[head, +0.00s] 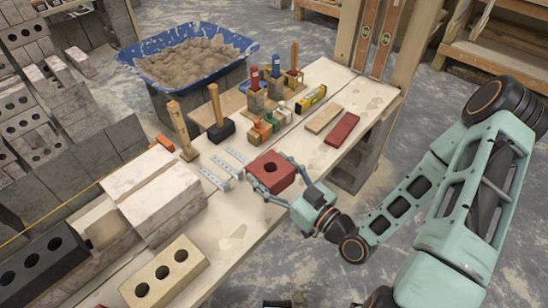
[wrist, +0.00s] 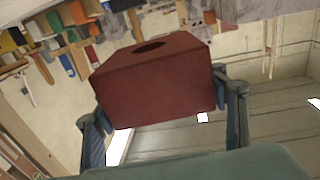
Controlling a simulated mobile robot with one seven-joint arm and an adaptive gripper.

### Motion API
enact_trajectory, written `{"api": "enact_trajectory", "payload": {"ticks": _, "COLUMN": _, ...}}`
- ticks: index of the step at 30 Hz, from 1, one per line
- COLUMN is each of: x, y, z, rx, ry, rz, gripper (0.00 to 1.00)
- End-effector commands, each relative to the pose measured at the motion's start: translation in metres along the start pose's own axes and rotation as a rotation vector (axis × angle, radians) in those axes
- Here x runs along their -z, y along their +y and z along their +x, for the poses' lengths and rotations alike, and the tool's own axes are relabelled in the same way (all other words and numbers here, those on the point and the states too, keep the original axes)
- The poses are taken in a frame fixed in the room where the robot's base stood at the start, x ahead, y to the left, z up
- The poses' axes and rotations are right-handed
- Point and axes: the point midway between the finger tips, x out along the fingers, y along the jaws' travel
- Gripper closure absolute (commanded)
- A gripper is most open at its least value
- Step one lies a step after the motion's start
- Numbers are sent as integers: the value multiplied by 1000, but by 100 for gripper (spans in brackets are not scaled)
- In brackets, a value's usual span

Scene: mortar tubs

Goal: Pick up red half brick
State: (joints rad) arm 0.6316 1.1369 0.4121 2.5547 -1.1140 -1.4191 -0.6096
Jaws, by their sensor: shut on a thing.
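The red half brick (head: 270,171) is a short block with one round hole in its top. My gripper (head: 271,182) is shut on it, with a finger on each side, above the wooden bench in the head view. In the wrist view the red half brick (wrist: 155,85) fills the middle, between the two fingers of my gripper (wrist: 165,108). The brick looks tilted there. The head view does not show clearly how far its underside is from the bench.
The bench (head: 235,225) also holds metal brackets (head: 215,170), a black mallet (head: 219,125), a flat red bar (head: 342,129), a tan three-hole brick (head: 165,275) and pale blocks (head: 155,195). A blue tub (head: 150,78) of mortar stands behind. Bare bench lies front of the brick.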

Motion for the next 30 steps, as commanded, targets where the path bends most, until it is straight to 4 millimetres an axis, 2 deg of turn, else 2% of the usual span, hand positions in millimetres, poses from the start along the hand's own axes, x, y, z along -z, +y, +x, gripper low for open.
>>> {"api": "enact_trajectory", "payload": {"ticks": 1, "x": 12, "y": -6, "z": -2, "rx": 2, "ry": 4, "rz": 6, "gripper": 88}}
{"api": "enact_trajectory", "payload": {"ticks": 6, "x": 17, "y": -20, "z": -9, "rx": 3, "ry": 4, "rz": 5, "gripper": 88}}
{"api": "enact_trajectory", "payload": {"ticks": 15, "x": 22, "y": -36, "z": -18, "rx": 2, "ry": 5, "rz": 3, "gripper": 88}}
{"api": "enact_trajectory", "payload": {"ticks": 21, "x": 22, "y": -40, "z": -20, "rx": 1, "ry": 5, "rz": 1, "gripper": 88}}
{"api": "enact_trajectory", "payload": {"ticks": 26, "x": 23, "y": -27, "z": -18, "rx": -36, "ry": 1, "rz": -2, "gripper": 88}}
{"api": "enact_trajectory", "payload": {"ticks": 30, "x": 26, "y": 9, "z": -12, "rx": -140, "ry": -12, "rz": -4, "gripper": 88}}
